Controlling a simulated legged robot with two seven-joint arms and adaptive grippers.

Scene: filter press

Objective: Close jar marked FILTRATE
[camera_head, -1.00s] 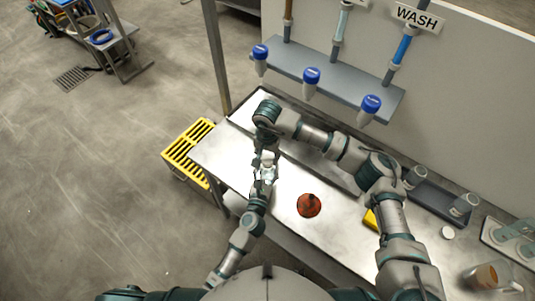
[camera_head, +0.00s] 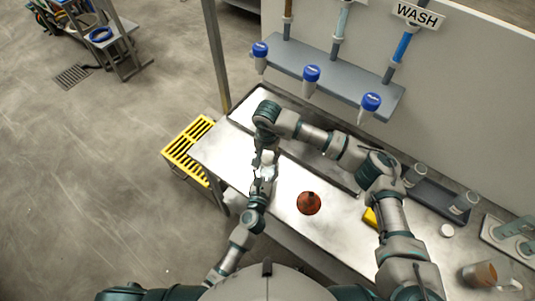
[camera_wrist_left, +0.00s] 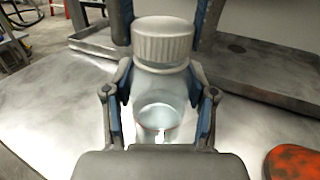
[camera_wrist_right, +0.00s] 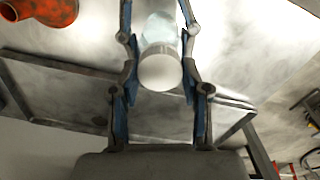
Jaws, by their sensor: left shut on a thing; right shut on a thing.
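A clear jar (camera_wrist_left: 160,105) stands upright between the fingers of my left gripper (camera_head: 263,181), which is shut on its body. A white ribbed lid (camera_wrist_left: 163,42) sits on the jar's mouth and looks level. My right gripper (camera_head: 263,160) reaches down from above and is shut on the lid, with a finger on either side. The right wrist view shows the lid (camera_wrist_right: 160,70) from its top, with the jar (camera_wrist_right: 160,25) beyond it. No marking on the jar is readable. Whether the thread is tight cannot be told.
A red-brown round object (camera_head: 309,204) lies on the metal table (camera_head: 290,228). A loose white lid (camera_head: 447,232), a dark tray (camera_head: 437,199) with jars and a beaker with brown contents (camera_head: 485,276) are at right. Blue-capped nozzles (camera_head: 312,78) hang behind.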

